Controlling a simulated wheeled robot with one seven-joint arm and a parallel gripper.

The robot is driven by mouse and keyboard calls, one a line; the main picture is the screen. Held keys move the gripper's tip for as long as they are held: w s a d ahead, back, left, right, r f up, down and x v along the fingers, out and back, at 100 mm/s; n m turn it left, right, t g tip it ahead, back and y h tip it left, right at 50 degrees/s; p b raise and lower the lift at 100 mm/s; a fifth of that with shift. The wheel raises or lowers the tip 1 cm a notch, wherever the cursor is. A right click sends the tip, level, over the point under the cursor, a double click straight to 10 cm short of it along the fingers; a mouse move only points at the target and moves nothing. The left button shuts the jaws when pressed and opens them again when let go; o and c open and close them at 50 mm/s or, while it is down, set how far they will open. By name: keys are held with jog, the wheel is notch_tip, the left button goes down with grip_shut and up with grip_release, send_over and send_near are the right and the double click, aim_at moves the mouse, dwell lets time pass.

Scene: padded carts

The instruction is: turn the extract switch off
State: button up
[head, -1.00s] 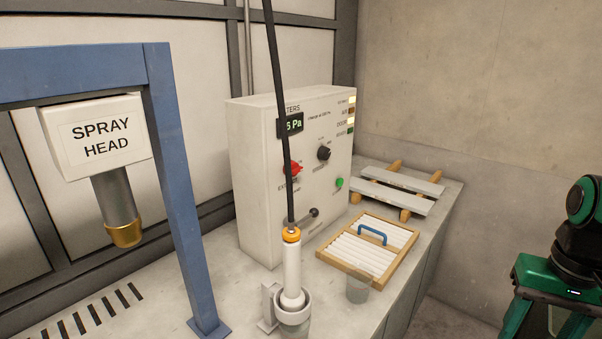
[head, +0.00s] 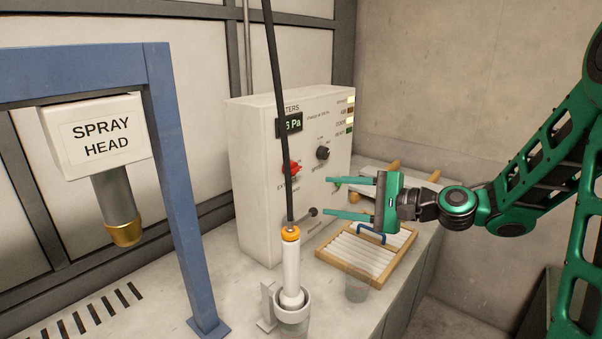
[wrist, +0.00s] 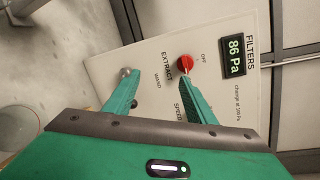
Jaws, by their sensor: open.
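A white wand with an orange collar (head: 290,236) stands in a holder before the box, its hose rising past the panel. A blue frame (head: 180,190) stands left.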

aim_at(298, 170)
jog(key=w+a+r, duration=0.1)
jog(key=w+a, duration=0.1)
jog(key=w+a+r+m+t+y, duration=0.1)
jog(key=w+a, duration=0.2)
jog(key=w+a+r+m, duration=0.1)
jog(key=w+a, duration=0.2)
jog(key=shift+a+r, duration=0.15)
dwell(0.4)
jog(key=c, duration=1)
